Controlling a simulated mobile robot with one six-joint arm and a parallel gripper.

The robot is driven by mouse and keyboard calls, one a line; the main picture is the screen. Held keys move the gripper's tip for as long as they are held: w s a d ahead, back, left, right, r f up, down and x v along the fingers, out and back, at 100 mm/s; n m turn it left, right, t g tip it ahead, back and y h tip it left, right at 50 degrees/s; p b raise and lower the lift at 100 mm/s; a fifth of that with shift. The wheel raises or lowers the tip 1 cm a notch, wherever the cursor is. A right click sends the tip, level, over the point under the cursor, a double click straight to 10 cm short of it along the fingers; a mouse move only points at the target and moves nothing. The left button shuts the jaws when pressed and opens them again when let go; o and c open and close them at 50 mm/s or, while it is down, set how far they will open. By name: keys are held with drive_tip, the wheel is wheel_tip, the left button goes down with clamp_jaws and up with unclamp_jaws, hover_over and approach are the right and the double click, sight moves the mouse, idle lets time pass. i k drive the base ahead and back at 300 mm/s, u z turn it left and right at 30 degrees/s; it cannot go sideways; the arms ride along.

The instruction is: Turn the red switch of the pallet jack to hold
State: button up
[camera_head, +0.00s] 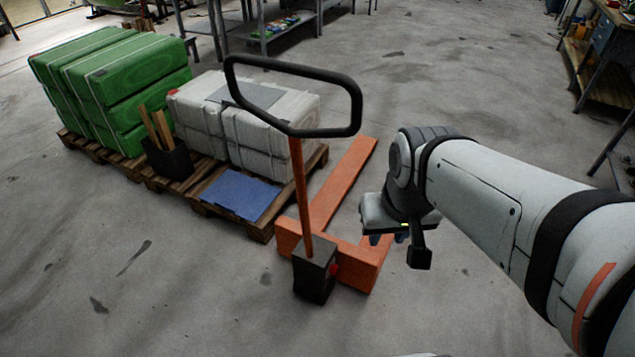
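The pallet jack has orange forks (340,185), an orange upright shaft and a black loop handle (294,72). A dark box (313,272) stands at the foot of the shaft. The red switch (334,268) shows as a small red spot on the right side of this box; its setting is too small to read. My gripper (388,239) hangs at the end of my arm, above and to the right of the jack's base, apart from the switch. Its fingers are mostly hidden under the wrist, so I cannot see whether they are open.
Wooden pallets (262,232) at the left carry green sacks (120,85), white sacks (270,130), a blue sheet (240,194) and a black bin (170,162) with wooden sticks. Benches (610,60) stand at the right back. The floor in front is clear.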

sight(332, 269)
drive_tip(key=z, duration=0.4)
drive_tip(key=k, duration=0.85)
drive_tip(key=u, duration=0.25)
drive_tip(key=i, duration=1.05)
drive_tip(key=z, duration=1.15)
drive_tip(key=i, duration=0.35)
drive_tip(key=u, duration=0.35)
